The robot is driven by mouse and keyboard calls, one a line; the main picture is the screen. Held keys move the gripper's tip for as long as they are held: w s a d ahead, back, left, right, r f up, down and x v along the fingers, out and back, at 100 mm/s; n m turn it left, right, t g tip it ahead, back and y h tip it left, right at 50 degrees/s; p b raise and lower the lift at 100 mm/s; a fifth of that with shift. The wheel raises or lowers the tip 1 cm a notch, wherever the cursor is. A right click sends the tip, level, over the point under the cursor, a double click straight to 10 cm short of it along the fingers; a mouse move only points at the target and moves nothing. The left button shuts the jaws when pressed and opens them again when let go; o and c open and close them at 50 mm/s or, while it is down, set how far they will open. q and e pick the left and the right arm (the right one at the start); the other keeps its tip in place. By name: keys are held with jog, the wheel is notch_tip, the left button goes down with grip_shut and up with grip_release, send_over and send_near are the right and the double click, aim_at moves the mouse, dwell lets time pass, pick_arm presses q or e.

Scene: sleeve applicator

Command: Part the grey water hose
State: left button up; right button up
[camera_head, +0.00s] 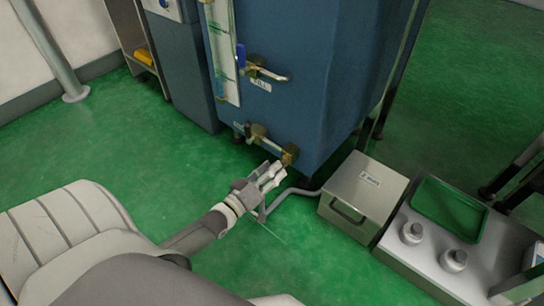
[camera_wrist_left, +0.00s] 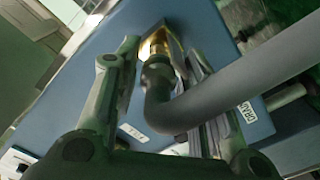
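The grey water hose (camera_wrist_left: 245,88) runs in from the right in the left wrist view. It bends up to a dark collar (camera_wrist_left: 157,72) at a brass fitting (camera_wrist_left: 155,43) on the blue tank. My left gripper (camera_head: 274,173) is just below that outlet. In the left wrist view its fingers (camera_wrist_left: 163,55) stand on either side of the collar, with a visible gap on the left, so it looks open. My right gripper is not seen.
The blue tank (camera_head: 305,75) carries a FILL valve (camera_head: 262,70) above and a lower valve (camera_head: 259,133). A grey metal box (camera_head: 363,194) stands close right of the gripper. Beside it is a grey bench (camera_head: 415,250) with a green tray (camera_head: 449,208). Green floor lies open to the left.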

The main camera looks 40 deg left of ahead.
pick_arm(q)
jog(key=shift+o, duration=0.5)
jog(key=shift+w, duration=0.1)
jog(key=s+a, duration=0.1)
jog(key=s, duration=1.1)
